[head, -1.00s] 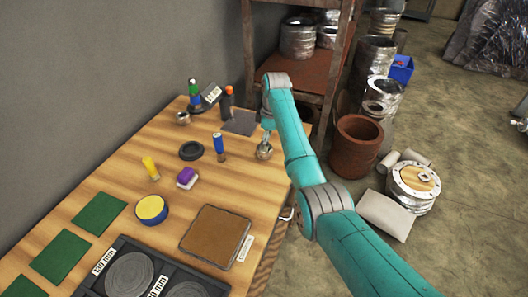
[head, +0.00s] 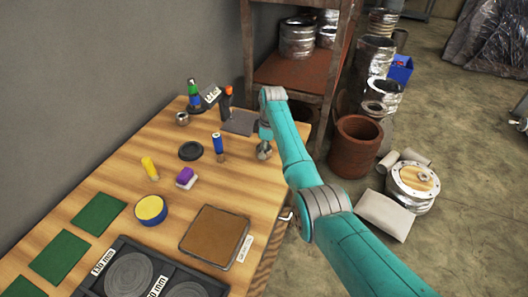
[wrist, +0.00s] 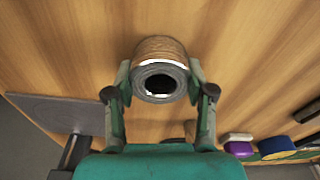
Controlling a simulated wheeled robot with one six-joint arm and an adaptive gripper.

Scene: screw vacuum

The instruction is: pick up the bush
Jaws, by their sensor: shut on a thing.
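The bush (wrist: 160,80) is a short metallic cylinder with a dark round bore, seen in the wrist view between the two fingers. I cannot tell whether the bush still touches the tabletop.
A blue cylinder (head: 218,145), a black disc (head: 191,151) and a purple-and-white block (head: 186,177) stand to the left. A dark plate (head: 239,122) lies behind. A brown tray (head: 214,236) is nearer. The wooden shelf (head: 290,72) rises behind the table.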

